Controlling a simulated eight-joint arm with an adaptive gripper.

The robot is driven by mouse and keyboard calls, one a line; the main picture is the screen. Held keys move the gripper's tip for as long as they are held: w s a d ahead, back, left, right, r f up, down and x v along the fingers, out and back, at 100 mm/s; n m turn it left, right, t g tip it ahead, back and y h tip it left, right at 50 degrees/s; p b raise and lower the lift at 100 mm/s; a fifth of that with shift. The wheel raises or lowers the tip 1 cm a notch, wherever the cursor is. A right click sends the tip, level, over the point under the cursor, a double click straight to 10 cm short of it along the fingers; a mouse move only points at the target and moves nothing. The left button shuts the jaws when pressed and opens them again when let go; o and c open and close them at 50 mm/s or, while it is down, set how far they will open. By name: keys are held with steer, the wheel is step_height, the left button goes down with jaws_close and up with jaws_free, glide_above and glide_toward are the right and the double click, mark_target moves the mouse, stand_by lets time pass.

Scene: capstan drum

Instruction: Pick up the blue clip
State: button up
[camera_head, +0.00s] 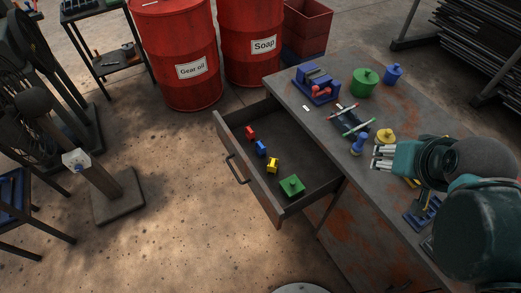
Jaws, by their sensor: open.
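A small blue piece (261,148), which looks like the blue clip, lies in the open drawer (315,168) between a small red piece (250,132) and a small yellow piece (272,165). It is too small to make out its details. My gripper (376,158) is over the table at the right, its pale fingers pointing left. It is open and looks empty. It is well to the right of the blue piece and apart from it, outside the drawer.
A green knobbed block (291,187) sits at the drawer's near end. The table (300,112) holds a blue vise-like device (318,85), a green pot (364,82), a blue pot (393,73), a blue knobbed piece (358,145) and a yellow knobbed piece (386,136). Red drums stand behind.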

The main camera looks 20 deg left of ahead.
steer(key=shift+w, duration=0.1)
stand_by(0.3)
steer(key=w+a+n+g, duration=0.2)
steer(key=w+a+n, duration=0.65)
steer(key=w, duration=0.25)
steer(key=n+g, duration=0.5)
steer(key=n, duration=1.3)
glide_above(261, 144)
step_height(261, 144, down, 30)
steer(key=shift+d+r+p, duration=0.15)
steer(key=shift+r+p, duration=0.1)
steer(key=shift+p, duration=0.2)
steer(key=shift+s+a+f+n, duration=0.1)
steer(key=shift+a+f+n, duration=0.1)
steer(key=shift+f+n, duration=0.1)
steer(key=shift+f+b, duration=0.3)
steer(key=shift+f, duration=1)
